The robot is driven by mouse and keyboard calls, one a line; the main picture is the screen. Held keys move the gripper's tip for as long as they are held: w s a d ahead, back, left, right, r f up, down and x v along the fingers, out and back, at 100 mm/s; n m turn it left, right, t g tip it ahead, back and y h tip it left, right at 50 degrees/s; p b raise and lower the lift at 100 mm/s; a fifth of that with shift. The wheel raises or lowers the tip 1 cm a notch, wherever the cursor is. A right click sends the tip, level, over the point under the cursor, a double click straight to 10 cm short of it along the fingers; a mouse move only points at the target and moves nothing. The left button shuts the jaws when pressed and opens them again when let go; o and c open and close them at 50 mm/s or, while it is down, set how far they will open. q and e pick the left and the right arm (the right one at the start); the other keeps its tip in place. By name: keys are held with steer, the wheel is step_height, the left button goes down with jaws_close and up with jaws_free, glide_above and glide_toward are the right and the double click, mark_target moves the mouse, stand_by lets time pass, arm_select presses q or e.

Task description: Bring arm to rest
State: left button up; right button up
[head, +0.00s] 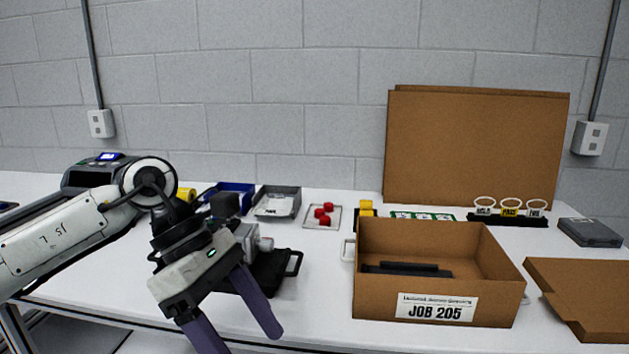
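My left arm comes in from the left, and my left gripper (243,342) hangs over the front of the table, pointing down. My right gripper is not in view.
On the white table (320,300), an open cardboard box (375,290) labelled JOB 205 holds a black item (405,269). Behind are a blue bin (236,190), a grey tray (277,203), red pieces (323,213) and a tag rack (508,219). A cardboard piece (585,290) lies right.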

arm_select(q)
steer(key=s+d+r+n+g+h, duration=0.1)
steer(key=s+d+n+h, duration=0.2)
steer(key=d+h, duration=0.3)
steer(key=s+d+r+n+g+h, duration=0.1)
steer(key=s+d+n+h, duration=0.15)
steer(key=d+h, duration=0.4)
steer(key=w+a+f+n+t+y, duration=0.1)
steer(key=w+a+f+n+t, duration=0.15)
steer(key=n+t, duration=0.6)
steer(key=w+a+f+n+t+y, duration=0.15)
steer(key=w+n+t, duration=0.3)
steer(key=n, duration=0.65)
steer(key=w+a+f+n+t, duration=0.1)
steer(key=w+f+n+t, duration=0.2)
steer(key=n+t, duration=0.5)
steer(key=a+f+n+y, duration=0.6)
steer(key=f+n+y, duration=0.1)
steer(key=f+n, duration=0.35)
steer(key=s+a+f+n+g+y, duration=0.3)
steer(key=s+a+f+n+g, duration=0.1)
steer(key=s+f, duration=0.6)
steer(key=s+a+f+n+g+y, duration=0.3)
steer(key=s+a+f+n, duration=0.3)
steer(key=f, duration=0.8)
steer(key=s+g, duration=0.1)
steer(key=s, duration=0.2)
steer(key=shift+s+a+f+y, duration=0.2)
steer(key=shift+s+y, duration=0.1)
steer(key=shift+s, duration=0.05)
